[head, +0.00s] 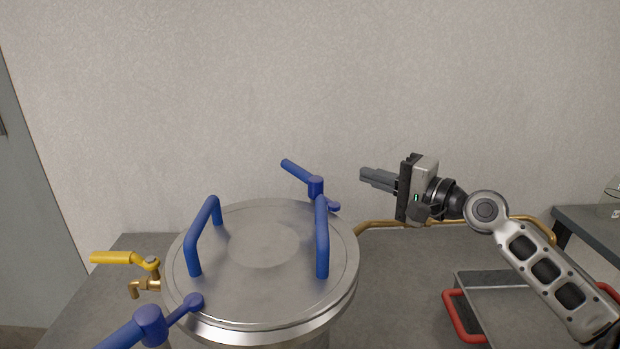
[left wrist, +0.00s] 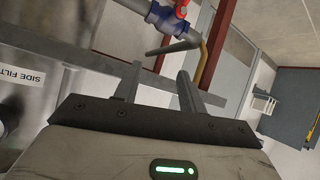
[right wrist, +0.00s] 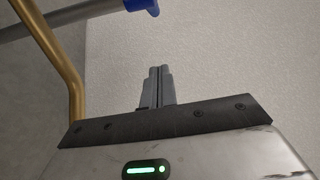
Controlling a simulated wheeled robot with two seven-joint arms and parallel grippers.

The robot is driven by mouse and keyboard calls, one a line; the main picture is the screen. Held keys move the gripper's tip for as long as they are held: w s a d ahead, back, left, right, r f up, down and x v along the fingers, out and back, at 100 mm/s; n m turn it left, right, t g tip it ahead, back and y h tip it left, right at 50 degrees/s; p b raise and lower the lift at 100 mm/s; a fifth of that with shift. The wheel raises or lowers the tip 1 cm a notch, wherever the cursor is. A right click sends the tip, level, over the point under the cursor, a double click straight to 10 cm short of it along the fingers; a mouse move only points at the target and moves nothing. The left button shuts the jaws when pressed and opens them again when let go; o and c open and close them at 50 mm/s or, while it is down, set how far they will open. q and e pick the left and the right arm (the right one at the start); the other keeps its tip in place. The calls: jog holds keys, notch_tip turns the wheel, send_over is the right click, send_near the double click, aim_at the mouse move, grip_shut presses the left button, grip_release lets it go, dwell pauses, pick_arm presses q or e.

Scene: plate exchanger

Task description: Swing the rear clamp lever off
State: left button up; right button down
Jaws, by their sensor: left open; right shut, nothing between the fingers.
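The rear clamp lever (head: 315,187) is blue and stands at the back rim of the round steel lid (head: 262,285). Its handle points up and to the left, away from the lid, and a short blue arm reaches down right at the rim. My right gripper (head: 362,177) is shut and empty, to the right of the lever and apart from it. In the right wrist view the shut fingers (right wrist: 158,72) point at the wall, and a blue piece (right wrist: 143,5) shows at the top edge. My left gripper (left wrist: 157,82) is open and empty; it is out of the head view.
Two blue lid handles (head: 322,240) stand up from the lid. A front blue clamp lever (head: 150,325) is at lower left. A yellow-handled tap (head: 125,258) is at left, a brass pipe (head: 400,224) behind, and a red-handled steel tray (head: 480,278) at right.

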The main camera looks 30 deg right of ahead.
aim_at(307, 179)
pick_arm(q)
jog(key=r+p, duration=0.1)
jog(key=p, duration=0.1)
jog(key=a+p, duration=0.1)
jog(key=p, duration=0.2)
jog(key=shift+s+r+m, duration=0.4)
pick_arm(e)
jog(key=w+a, duration=0.6)
jog(key=w, duration=0.2)
jog(key=shift+w+a, duration=0.35)
pick_arm(q)
jog(key=shift+y, duration=0.3)
pick_arm(e)
jog(key=shift+f, duration=0.1)
